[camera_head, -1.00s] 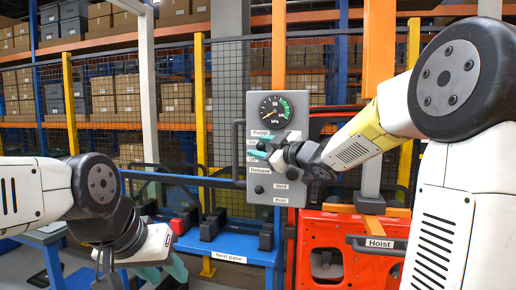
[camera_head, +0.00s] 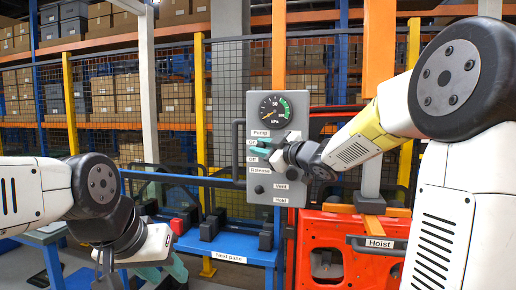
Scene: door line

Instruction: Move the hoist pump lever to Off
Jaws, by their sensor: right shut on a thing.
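The hoist's grey control panel (camera_head: 298,165) hangs ahead of me in the middle of the view. Its labels read Pump, On, Off, Release, Vent and Hold from top to bottom. My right gripper (camera_head: 263,148) is at the panel between the On and Off labels, teal fingertips pointing left. It is shut on the pump lever, which the fingers and wrist mostly hide. The lever's exact angle cannot be made out. My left gripper (camera_head: 164,271) hangs at the lower left, away from the panel, partly cut by the bottom edge; its opening is unclear.
A round kPa gauge (camera_head: 275,108) tops the panel, and a dark handle bar (camera_head: 238,150) runs along its left side. A red hoist frame (camera_head: 318,245) stands below right. A blue rack (camera_head: 232,247) marked "Next pane" stands below left. Mesh fencing and shelves lie behind.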

